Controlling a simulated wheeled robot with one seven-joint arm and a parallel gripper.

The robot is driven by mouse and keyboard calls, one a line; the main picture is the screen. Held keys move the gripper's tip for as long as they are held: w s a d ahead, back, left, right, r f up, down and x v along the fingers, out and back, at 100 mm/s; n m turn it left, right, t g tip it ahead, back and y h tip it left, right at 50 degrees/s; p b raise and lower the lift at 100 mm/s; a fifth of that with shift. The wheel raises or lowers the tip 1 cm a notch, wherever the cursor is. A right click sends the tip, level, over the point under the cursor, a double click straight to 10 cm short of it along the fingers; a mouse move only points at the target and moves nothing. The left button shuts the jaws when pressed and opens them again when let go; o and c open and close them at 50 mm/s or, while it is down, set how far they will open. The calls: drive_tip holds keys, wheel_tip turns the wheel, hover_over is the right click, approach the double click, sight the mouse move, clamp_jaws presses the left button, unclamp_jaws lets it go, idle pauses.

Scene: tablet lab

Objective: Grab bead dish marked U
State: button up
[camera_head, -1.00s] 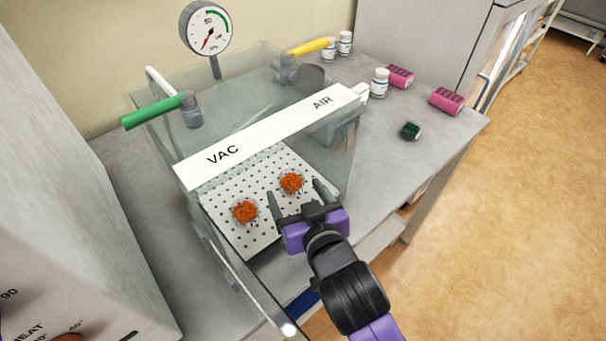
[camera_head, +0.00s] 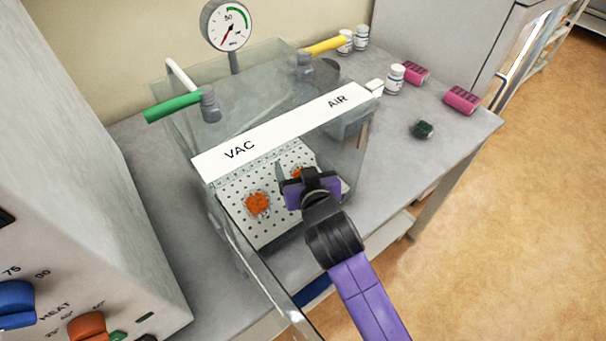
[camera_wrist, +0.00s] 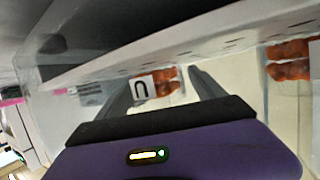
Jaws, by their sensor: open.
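The bead dish marked U (camera_wrist: 141,90) holds orange beads and shows its black letter U on a white label in the wrist view. It lies ahead between the two fingers of my open, empty gripper (camera_wrist: 160,82). In the head view, this dish (camera_head: 298,172) is the right one on the perforated shelf, mostly hidden behind my gripper (camera_head: 299,180). A second dish of orange beads (camera_head: 257,204) sits to its left in the head view. It also shows at the right of the wrist view (camera_wrist: 288,62), with its mark cut off.
The dishes are inside a clear chamber with a white VAC/AIR bar (camera_head: 290,133) across its top front edge. The open clear door (camera_head: 262,272) stands at the lower left. White bottles (camera_head: 395,79), pink boxes (camera_head: 461,99) and a small dark green object (camera_head: 423,130) are on the bench.

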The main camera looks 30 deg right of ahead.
drive_tip(key=c, duration=1.5)
drive_tip(key=shift+s+r, duration=0.1)
drive_tip(key=shift+r, duration=0.05)
